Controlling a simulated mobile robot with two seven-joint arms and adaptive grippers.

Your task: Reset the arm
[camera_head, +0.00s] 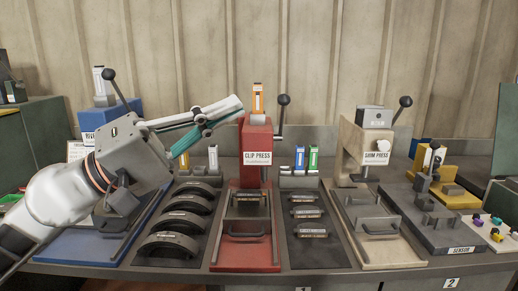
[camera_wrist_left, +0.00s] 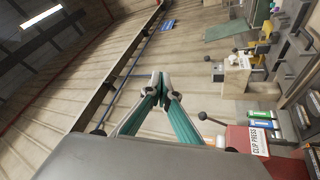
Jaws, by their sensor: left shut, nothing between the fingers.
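My left arm comes in from the left in the head view. My left gripper (camera_head: 237,103) is raised above the bench, its fingers pointing right toward the top of the red clip press (camera_head: 257,146). In the left wrist view my left gripper (camera_wrist_left: 160,80) has its white fingertips together with nothing between them. Whether the fingers touch the press cannot be told from the head view. In the wrist view the red clip press (camera_wrist_left: 245,139) lies to the right of the fingers. My right gripper is not in view.
Several curved brake shoes (camera_head: 170,243) lie on a dark tray left of the clip press. More small parts (camera_head: 308,213) lie on a tray to its right. A beige press (camera_head: 369,154), a sensor station (camera_head: 440,225) and a yellow fixture (camera_head: 462,190) stand further right. A blue press (camera_head: 97,116) stands behind my arm.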

